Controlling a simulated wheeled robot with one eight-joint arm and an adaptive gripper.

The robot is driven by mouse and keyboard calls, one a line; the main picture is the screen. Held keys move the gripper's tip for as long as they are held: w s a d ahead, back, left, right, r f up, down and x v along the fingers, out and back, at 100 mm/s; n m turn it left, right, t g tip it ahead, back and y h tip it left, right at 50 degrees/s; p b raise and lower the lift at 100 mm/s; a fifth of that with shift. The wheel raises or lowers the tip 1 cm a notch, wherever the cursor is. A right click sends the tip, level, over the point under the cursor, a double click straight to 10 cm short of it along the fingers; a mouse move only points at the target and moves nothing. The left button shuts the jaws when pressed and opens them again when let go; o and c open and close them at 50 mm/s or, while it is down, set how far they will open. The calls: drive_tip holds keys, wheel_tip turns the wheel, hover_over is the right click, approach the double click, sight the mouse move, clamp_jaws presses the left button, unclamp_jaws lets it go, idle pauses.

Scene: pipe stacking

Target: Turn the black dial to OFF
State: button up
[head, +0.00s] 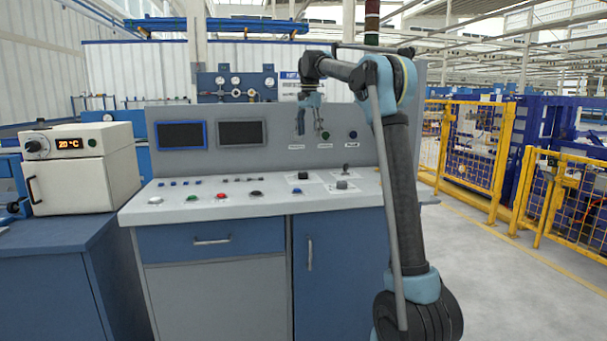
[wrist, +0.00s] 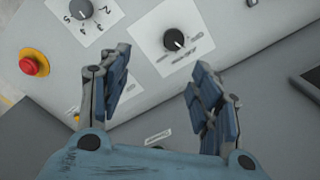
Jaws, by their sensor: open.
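In the wrist view, a round black dial (wrist: 174,39) with a white pointer mark sits on a white label plate. The pointer is toward the dial's lower right; its printed labels are too blurred to read. My gripper (wrist: 160,62) is open and empty, its two fingers apart, with the dial beyond the gap between their tips. No contact shows. In the head view, my gripper (head: 309,127) hangs in front of the console's upright panel.
A small lever (head: 345,169) stands behind the right knob. Several buttons (head: 221,196) lie left on the console. A beige oven (head: 83,170) stands at left.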

sight(303, 173)
drive_tip(key=a+f, duration=0.1)
drive_tip(key=f, duration=0.5)
drive_tip(key=w+f, duration=0.1)
drive_tip(key=f, duration=0.5)
drive_tip(key=w+a+f, duration=0.1)
drive_tip(key=f, duration=0.4)
drive_tip(key=shift+w+a+f, duration=0.1)
drive_tip(key=shift+a+f, duration=0.2)
drive_tip(key=shift+f, duration=0.1)
drive_tip(key=c, duration=1.1)
